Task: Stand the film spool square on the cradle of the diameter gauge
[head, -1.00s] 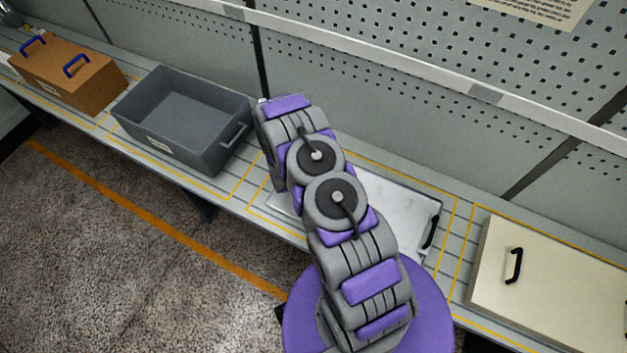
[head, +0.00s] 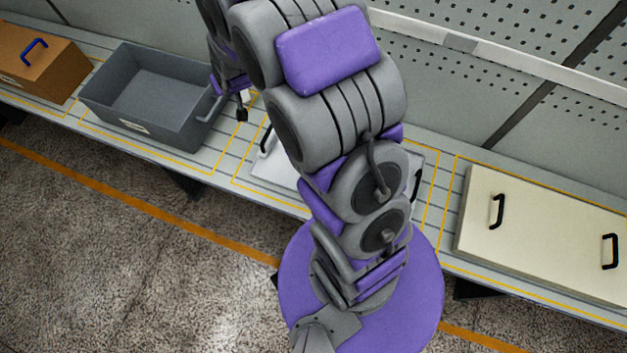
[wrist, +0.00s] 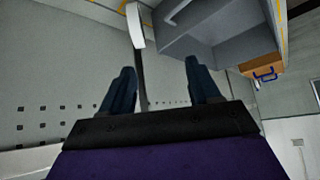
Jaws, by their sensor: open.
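I see neither the film spool nor the diameter gauge with its cradle in any view. My gripper (wrist: 160,66) shows in the wrist view with its two dark blue fingers apart and nothing between them. In the head view the end of my arm (head: 241,106) is partly behind my own arm links, just right of the grey bin. My arm hides part of the bench behind it.
An open, empty-looking grey bin (head: 83,99) stands on the slatted bench, with a brown box (head: 45,65) left of it. A white tray (head: 272,172) with black handles lies behind my arm. A cream lidded box (head: 545,240) is at right. A perforated wall backs the bench.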

